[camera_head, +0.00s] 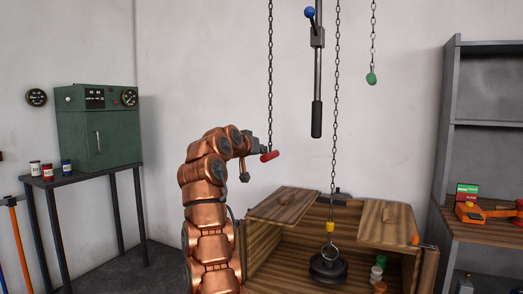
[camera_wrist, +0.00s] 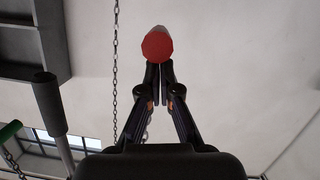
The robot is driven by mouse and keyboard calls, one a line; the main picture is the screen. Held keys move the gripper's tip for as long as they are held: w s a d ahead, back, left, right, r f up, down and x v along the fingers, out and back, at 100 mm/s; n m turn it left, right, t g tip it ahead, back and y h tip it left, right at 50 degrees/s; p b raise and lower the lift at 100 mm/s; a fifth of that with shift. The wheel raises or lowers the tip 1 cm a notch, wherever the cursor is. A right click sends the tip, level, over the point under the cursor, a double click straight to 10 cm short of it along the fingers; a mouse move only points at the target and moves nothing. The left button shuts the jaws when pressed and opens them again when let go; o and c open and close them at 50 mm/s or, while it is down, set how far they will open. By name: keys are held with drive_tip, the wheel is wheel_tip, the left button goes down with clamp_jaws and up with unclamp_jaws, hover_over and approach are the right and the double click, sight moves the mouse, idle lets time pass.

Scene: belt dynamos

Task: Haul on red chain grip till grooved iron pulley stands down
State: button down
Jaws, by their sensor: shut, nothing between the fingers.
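The red chain grip (camera_head: 269,156) hangs at the end of a dark chain (camera_head: 270,80), left of centre in the head view. My gripper (camera_head: 257,150) is right beside its left end. In the wrist view, the red grip (camera_wrist: 158,45) is seen end-on just beyond my fingertips (camera_wrist: 159,68), which are together with nothing between them. I cannot tell whether the tips touch the grip. The dark iron pulley (camera_head: 327,268) hangs by a ring and yellow link from another chain (camera_head: 336,110), in the opening of a wooden crate (camera_head: 285,262). Whether it rests on anything is unclear.
A black-handled lever (camera_head: 316,118) with a blue knob and a green grip (camera_head: 371,79) on a chain hang right of the red grip. A green cabinet (camera_head: 98,125) stands left; grey shelving (camera_head: 485,135) stands right.

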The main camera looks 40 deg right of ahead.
drive_tip(key=s+a+r, duration=0.4)
drive_tip(key=a+r, duration=0.1)
drive_tip(key=a, duration=0.4)
drive_tip(key=shift+r+p, duration=0.15)
drive_tip(key=shift+p, duration=0.2)
idle(0.9)
